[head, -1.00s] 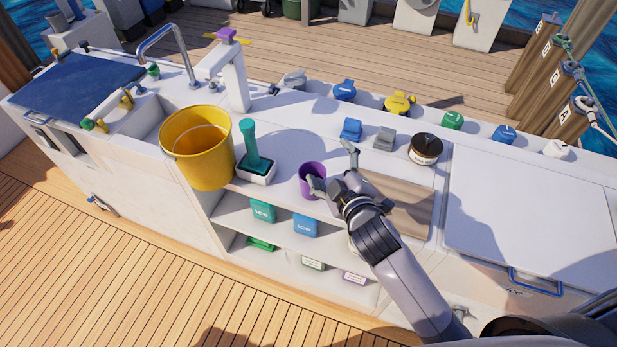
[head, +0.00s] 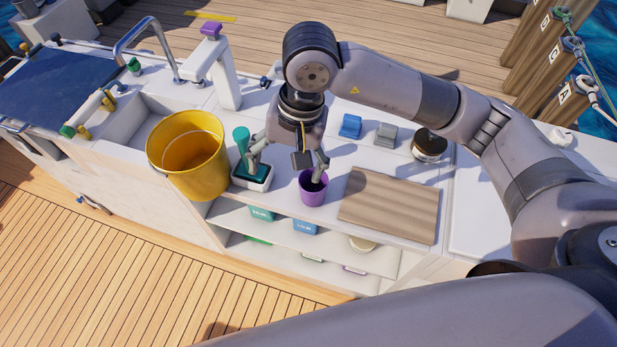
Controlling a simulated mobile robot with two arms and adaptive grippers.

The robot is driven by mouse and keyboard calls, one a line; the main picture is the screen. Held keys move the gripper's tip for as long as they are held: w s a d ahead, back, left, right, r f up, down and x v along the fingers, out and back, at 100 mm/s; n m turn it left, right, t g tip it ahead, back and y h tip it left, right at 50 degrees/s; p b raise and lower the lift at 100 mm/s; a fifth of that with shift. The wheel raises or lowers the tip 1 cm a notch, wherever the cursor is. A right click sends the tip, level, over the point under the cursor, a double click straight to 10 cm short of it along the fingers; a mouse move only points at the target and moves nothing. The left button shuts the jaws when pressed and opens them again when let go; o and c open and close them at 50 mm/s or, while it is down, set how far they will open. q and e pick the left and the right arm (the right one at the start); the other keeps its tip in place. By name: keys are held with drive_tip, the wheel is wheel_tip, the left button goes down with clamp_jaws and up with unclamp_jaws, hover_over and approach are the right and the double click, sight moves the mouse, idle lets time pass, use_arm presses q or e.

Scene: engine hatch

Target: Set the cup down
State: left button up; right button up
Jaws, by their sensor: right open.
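The purple cup (head: 313,192) stands upright on the white counter, between the green-handled brush in its holder and the wooden board. My right gripper (head: 287,168) hangs over the counter just behind and left of the cup, with its fingers spread wide. One finger reaches down at the cup's rim; I cannot tell whether it touches or dips inside. The other finger is beside the green brush (head: 241,142). Nothing is held between the fingers. My left gripper is out of view.
A yellow bucket (head: 187,160) stands left of the brush holder (head: 252,181). The wooden board (head: 388,205) lies bare to the right of the cup. Blue (head: 350,126) and grey (head: 386,133) blocks and a dark-topped round jar (head: 430,146) stand behind it. Shelves are open below the counter's front edge.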

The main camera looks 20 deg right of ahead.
drive_tip(key=w+d+r+t+h, duration=0.1)
drive_tip(key=w+d+h, duration=0.15)
drive_tip(key=d, duration=0.25)
drive_tip(key=f+p, duration=0.2)
drive_tip(key=f, duration=0.3)
drive_tip(key=w+d+f+p, duration=0.1)
drive_tip(key=f+p, duration=0.1)
drive_tip(key=f, duration=0.3)
drive_tip(key=w+f+p, duration=0.1)
drive_tip(key=f+p, duration=0.1)
drive_tip(key=f, duration=0.4)
drive_tip(key=shift+w+d+f, duration=0.1)
drive_tip(key=shift+w+d, duration=0.05)
drive_tip(key=shift+d, duration=0.15)
drive_tip(key=shift+w+f, duration=0.1)
drive_tip(key=shift+f, duration=0.25)
drive_tip(key=shift+c, duration=0.2)
drive_tip(key=shift+r, duration=0.1)
drive_tip(key=c, duration=1.6)
